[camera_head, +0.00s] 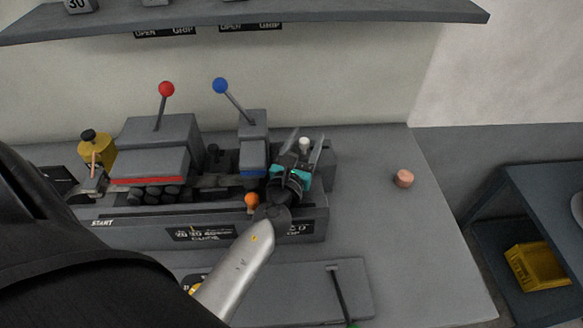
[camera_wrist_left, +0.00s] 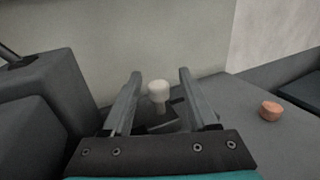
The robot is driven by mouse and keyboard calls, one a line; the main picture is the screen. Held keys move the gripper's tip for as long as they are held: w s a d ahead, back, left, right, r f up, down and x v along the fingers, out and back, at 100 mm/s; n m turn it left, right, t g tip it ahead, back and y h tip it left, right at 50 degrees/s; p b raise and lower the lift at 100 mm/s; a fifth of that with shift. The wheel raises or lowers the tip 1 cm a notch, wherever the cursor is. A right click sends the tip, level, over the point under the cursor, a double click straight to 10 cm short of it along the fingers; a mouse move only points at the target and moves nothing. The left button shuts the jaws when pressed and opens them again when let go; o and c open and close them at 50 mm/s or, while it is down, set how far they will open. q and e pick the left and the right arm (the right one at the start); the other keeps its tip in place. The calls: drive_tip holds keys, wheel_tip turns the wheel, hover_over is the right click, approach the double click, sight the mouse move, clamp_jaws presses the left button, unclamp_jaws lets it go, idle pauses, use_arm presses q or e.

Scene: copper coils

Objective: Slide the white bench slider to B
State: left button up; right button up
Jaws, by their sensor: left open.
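The white bench slider knob (camera_head: 305,145) stands upright near the right end of the dark bench machine (camera_head: 318,224). It also shows in the left wrist view (camera_wrist_left: 158,92), between the two fingers. My left gripper (camera_head: 304,148) is open, with one finger on each side of the knob. I cannot tell whether either finger touches it. The slider's base is partly hidden by the gripper. No mark B can be read; the front labels are partly covered by my arm. My right gripper does not show.
A red-knobbed lever (camera_head: 167,89), a blue-knobbed lever (camera_head: 220,86) and an orange knob (camera_head: 252,200) stand on the machine. A copper piece (camera_head: 403,178) lies on the bench to the right, with clear room around it. A shelf (camera_head: 300,12) hangs above.

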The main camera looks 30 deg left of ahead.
use_arm(q)
drive_tip(key=b+v, duration=0.2)
drive_tip(key=v, duration=0.9)
drive_tip(key=shift+s+d+f+b, duration=0.1)
drive_tip(key=shift+s+b, duration=0.25)
drive_tip(key=shift+s, duration=0.05)
drive_tip(key=shift+s+d, duration=0.1)
drive_tip(key=shift+s, duration=0.4)
